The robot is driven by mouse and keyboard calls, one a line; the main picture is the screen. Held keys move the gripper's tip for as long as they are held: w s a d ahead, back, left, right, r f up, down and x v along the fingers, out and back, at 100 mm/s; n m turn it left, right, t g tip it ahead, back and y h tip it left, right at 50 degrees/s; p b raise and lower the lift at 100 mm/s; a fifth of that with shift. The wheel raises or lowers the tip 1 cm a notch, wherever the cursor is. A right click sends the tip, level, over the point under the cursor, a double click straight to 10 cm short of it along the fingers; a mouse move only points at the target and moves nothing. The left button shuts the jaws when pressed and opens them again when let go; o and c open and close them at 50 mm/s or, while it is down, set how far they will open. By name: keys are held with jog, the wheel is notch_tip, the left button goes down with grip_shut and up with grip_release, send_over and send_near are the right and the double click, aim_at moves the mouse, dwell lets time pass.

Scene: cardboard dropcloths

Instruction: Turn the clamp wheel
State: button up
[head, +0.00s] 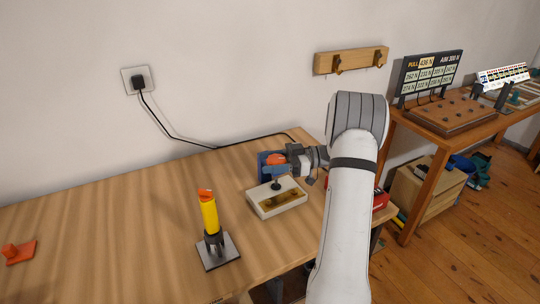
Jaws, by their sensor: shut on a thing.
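The clamp appears to be the blue block (264,171) on the wooden table, near its right back edge. An orange-red part (274,159), which looks like its wheel, shows at its top. My gripper (284,160) reaches in from the right at this part and is shut on it. My jaws hide some of the wheel, and its turn angle is too small to tell.
A white box with a black knob (277,199) stands just in front of the clamp. A yellow cylinder (209,215) stands upright in a holder on a grey plate. An orange block (18,252) lies far left. A black cable (215,147) runs behind. The table's left middle is clear.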

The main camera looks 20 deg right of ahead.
jog(key=shift+s+r+n+g+y+p, duration=0.1)
jog(key=shift+r+n+g+y+p, duration=0.1)
jog(key=shift+n+g+p, duration=0.5)
jog(key=shift+r+n+g+y+p, duration=0.15)
jog(key=shift+n+g+p, duration=0.15)
jog(key=shift+g+p, duration=0.7)
jog(key=n+g+p, duration=0.1)
jog(key=g+p, duration=0.1)
jog(key=p, duration=0.3)
jog(key=shift+s+a+r+p, duration=0.1)
jog(key=shift+p, duration=0.3)
jog(key=shift+n+g+p, duration=0.3)
jog(key=shift+n+p, duration=0.1)
jog(key=shift+p, duration=0.4)
jog(key=g+p, duration=0.1)
jog(key=p, duration=0.2)
jog(key=shift+s+n+p, duration=0.1)
jog(key=shift+n+p, duration=0.25)
jog(key=shift+n, duration=0.05)
jog(key=shift+f+n+g+p, duration=0.35)
jog(key=shift+g+p, duration=0.25)
jog(key=shift+p, duration=0.6)
jog(key=shift+s+f, duration=0.1)
jog(key=o, duration=1)
jog(key=shift+c, duration=0.2)
